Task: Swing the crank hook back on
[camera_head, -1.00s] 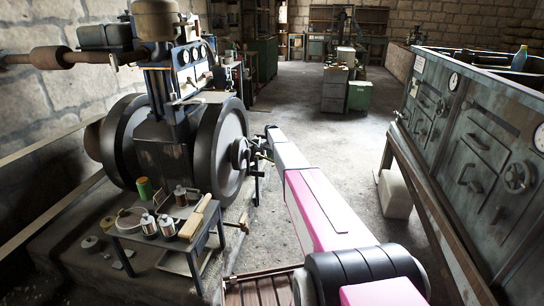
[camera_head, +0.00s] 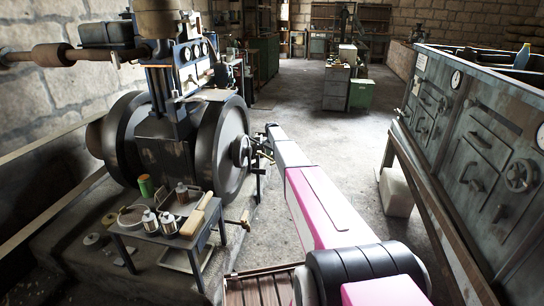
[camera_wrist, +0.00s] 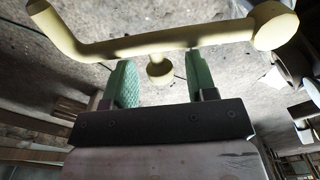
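In the wrist view a pale brass crank piece (camera_wrist: 170,43) runs across just past my fingertips. It has a bent arm at the left, a round boss at the right and a short peg (camera_wrist: 158,70) pointing between the fingers. My gripper (camera_wrist: 160,78) is open, its green pads standing clear on both sides of the peg. In the head view my gripper (camera_head: 258,152) is beside the hub of the engine's large dark flywheel (camera_head: 222,145). The brass part there is small and mostly hidden by my gripper, so I cannot tell how it sits on the hub.
A small metal table (camera_head: 150,238) with bottles and a wooden-handled tool stands in front of the engine. A grey cabinet (camera_head: 475,150) with gauges lines the right side. The floor (camera_head: 300,120) behind my arm is open.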

